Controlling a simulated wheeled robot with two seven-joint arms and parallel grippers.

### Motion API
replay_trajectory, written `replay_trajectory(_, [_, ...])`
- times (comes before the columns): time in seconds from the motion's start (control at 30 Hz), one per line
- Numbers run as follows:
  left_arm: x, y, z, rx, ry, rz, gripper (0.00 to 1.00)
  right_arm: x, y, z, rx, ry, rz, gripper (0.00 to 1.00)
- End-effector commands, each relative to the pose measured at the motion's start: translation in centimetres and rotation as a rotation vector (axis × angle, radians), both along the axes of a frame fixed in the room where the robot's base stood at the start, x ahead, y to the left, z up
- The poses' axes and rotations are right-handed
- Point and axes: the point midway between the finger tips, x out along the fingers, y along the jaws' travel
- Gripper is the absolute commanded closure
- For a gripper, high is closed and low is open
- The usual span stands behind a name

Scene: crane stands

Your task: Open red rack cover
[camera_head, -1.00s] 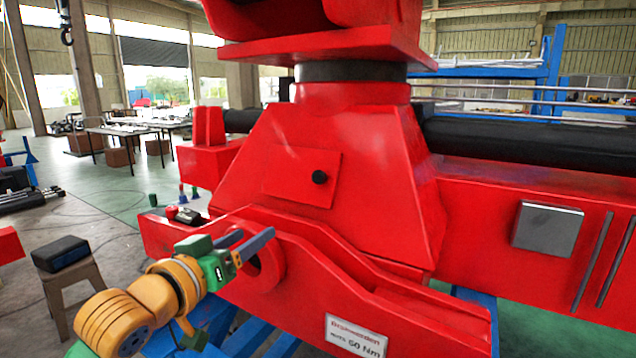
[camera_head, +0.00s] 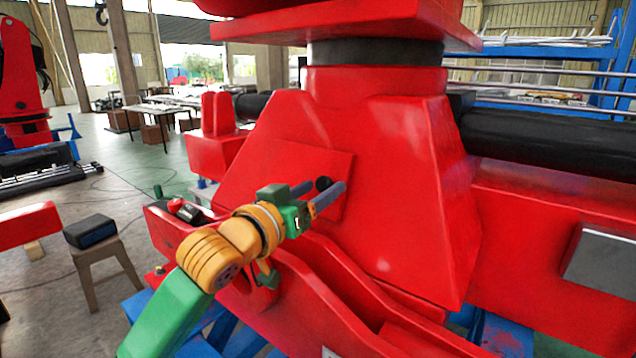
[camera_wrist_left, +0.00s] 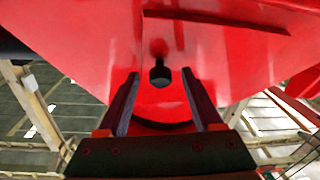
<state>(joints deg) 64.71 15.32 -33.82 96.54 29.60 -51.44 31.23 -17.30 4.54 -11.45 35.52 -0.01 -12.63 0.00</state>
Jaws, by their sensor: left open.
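The red rack cover (camera_head: 300,160) is a flat panel on the sloping side of the big red crane stand (camera_head: 400,190). It lies flat against the stand. Its round black knob (camera_head: 323,184) sits near its right side. My left gripper (camera_head: 325,192) is open, with its two fingers pointing at the knob. In the left wrist view, the black knob (camera_wrist_left: 160,74) shows just beyond and between the fingertips (camera_wrist_left: 160,78). The fingers do not appear to touch it. My right gripper is not in view.
A red beam with a black cylinder (camera_head: 540,135) extends right. A red-and-black tool (camera_head: 185,210) lies on the stand's left ledge. A stool with a dark box (camera_head: 90,231) stands at left. The floor behind it is mostly open.

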Motion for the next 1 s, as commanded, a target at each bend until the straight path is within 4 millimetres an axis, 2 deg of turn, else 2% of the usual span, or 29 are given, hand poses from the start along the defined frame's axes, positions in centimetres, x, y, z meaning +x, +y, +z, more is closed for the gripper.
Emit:
replay_trajectory(0.17, [0.07,-0.01,-0.07,0.001,0.0,0.001,0.33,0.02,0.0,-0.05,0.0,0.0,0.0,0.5])
replay_trajectory(0.2, [0.07,-0.01,-0.08,0.001,0.0,0.001,0.36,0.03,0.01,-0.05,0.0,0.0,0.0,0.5])
replay_trajectory(0.43, [0.05,0.01,-0.08,0.001,0.0,0.001,0.98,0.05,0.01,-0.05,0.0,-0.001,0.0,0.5])
replay_trajectory(1.0, [0.05,0.03,-0.08,0.002,0.001,0.002,1.0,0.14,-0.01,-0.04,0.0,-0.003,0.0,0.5])
